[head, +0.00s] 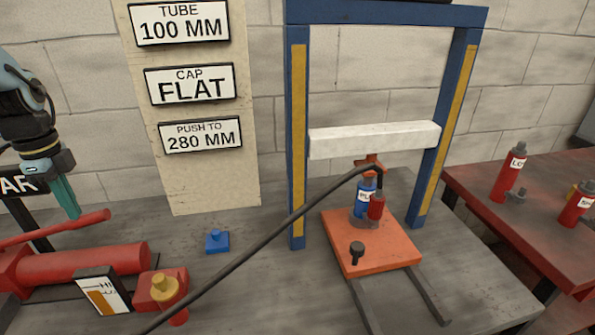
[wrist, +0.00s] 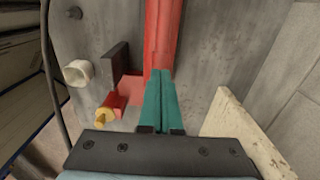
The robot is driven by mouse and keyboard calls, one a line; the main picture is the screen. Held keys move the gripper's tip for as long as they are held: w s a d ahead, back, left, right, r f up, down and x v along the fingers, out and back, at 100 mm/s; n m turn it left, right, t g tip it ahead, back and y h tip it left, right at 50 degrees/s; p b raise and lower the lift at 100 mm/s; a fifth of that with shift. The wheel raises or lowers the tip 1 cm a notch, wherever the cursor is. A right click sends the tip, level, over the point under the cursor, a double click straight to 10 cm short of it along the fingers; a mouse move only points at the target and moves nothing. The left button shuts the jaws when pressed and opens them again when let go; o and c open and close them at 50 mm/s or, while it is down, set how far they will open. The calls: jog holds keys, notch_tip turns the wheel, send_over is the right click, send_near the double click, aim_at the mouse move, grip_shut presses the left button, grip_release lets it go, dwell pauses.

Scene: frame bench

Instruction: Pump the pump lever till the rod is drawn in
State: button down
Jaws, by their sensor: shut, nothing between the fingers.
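The red pump lever (head: 70,228) is a bar slanting up to the right over the red pump body (head: 80,268) at lower left in the head view. My gripper (head: 73,215) has its teal fingers shut and empty, tips just above or beside the lever's right part; contact cannot be told. In the wrist view the shut fingers (wrist: 157,85) overlap a long red part (wrist: 162,35). A yellow knob (head: 163,286) sits on a red block at the pump's end. A blue cylinder (head: 362,201) stands in the press with an orange-red piece (head: 370,163) above it; the rod is not clearly distinguishable.
The blue press frame (head: 298,150) has a white crossbar (head: 375,138) and orange plate (head: 375,245). A blue piece (head: 217,241) lies mid-bench. Red bottles (head: 510,180) stand on a red table at right.

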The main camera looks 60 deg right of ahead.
aim_at(80, 221)
notch_tip(80, 221, down, 5)
jog(key=shift+r+b, duration=0.2)
jog(key=shift+b, duration=0.75)
notch_tip(80, 221, up, 9)
jog(key=p, duration=0.7)
jog(key=shift+f, duration=0.4)
jog(key=shift+f+b, duration=2.05)
jog(key=shift+f, duration=1.9)
notch_tip(80, 221, up, 8)
jog(key=p, duration=0.7)
jog(key=shift+r, duration=0.15)
